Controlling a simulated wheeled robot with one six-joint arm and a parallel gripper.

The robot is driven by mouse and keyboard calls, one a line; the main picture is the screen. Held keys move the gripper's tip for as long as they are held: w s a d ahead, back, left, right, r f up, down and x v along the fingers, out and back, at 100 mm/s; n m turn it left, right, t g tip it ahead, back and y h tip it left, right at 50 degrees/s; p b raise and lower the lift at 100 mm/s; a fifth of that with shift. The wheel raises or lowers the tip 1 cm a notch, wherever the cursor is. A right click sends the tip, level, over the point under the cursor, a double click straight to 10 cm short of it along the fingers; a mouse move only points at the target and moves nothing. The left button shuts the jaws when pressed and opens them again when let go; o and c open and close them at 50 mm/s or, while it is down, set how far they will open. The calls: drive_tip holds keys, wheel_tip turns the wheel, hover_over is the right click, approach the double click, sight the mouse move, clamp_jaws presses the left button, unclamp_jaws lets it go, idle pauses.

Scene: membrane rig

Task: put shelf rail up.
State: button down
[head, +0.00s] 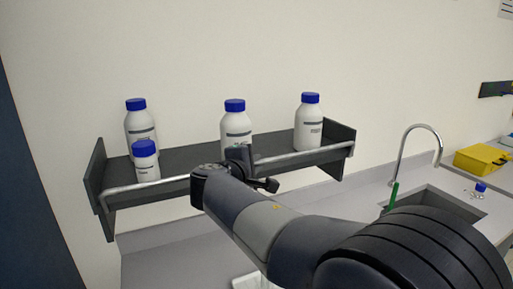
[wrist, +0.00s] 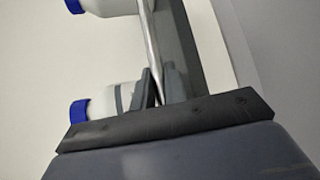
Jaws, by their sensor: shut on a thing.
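The shelf rail (head: 305,157) is a thin metal bar along the front of a dark wall shelf (head: 190,158), between its two end plates. It runs at about the height of the bottle bases. My gripper (head: 250,163) is at the middle of the rail and shut on it; my wrist hides that stretch of rail. In the wrist view the rail (wrist: 150,40) runs down between the finger tips (wrist: 158,88).
White bottles with blue caps stand on the shelf: two at left (head: 146,166), one behind my gripper (head: 235,122), one at right (head: 309,130). Below is a grey counter with a sink (head: 440,202), a tap (head: 403,150) and a yellow box (head: 482,159).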

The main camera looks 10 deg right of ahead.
drive_tip(key=shift+w+a+r+n+g+p, duration=0.1)
drive_tip(key=shift+w+n+g+p, duration=0.4)
drive_tip(key=shift+p, duration=0.4)
drive_tip(key=shift+w+r+n+g+p, duration=0.1)
drive_tip(key=shift+w+n+g+p, duration=0.15)
drive_tip(key=shift+g+p, duration=0.5)
drive_tip(key=c, duration=1.5)
unclamp_jaws()
drive_tip(key=shift+f, duration=0.1)
drive_tip(key=shift+o, duration=0.2)
drive_tip(key=b+v, duration=0.2)
drive_tip(key=v, duration=0.9)
drive_tip(key=shift+d, duration=0.25)
